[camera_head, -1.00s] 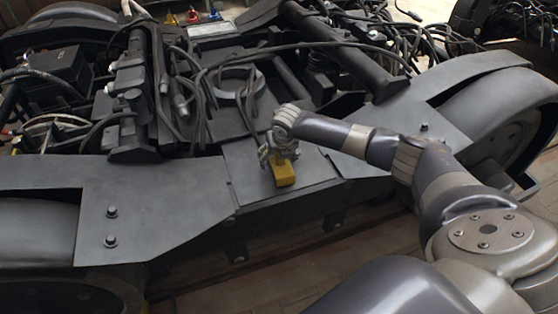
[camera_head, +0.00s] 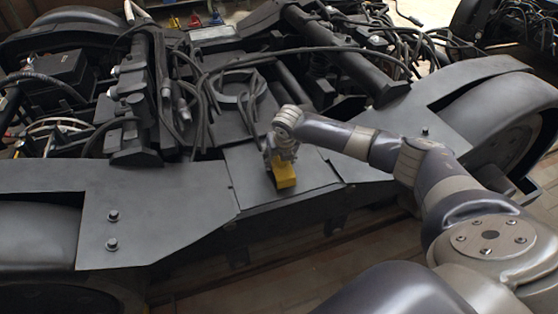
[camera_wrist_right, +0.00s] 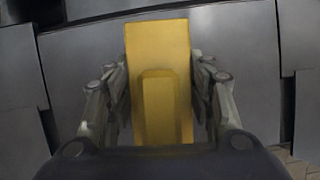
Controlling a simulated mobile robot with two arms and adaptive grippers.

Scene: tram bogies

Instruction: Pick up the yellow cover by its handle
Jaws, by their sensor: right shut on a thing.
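The yellow cover (camera_head: 285,177) is a small yellow block on the flat dark plate at the middle of the bogie's near side. In the right wrist view the cover (camera_wrist_right: 158,45) is a long yellow piece with a raised handle (camera_wrist_right: 160,105) in its middle. My right gripper (camera_head: 281,160) comes down over it from above. In the right wrist view the gripper's fingers (camera_wrist_right: 160,110) stand on both sides of the handle and are shut on it. Whether the cover is lifted off the plate I cannot tell. My left gripper is in neither view.
The dark bogie frame (camera_head: 150,205) fills most of the head view, with cables (camera_head: 205,85) and beams behind the plate. A large wheel guard (camera_head: 500,110) stands at the right. The wooden floor (camera_head: 300,275) shows in front.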

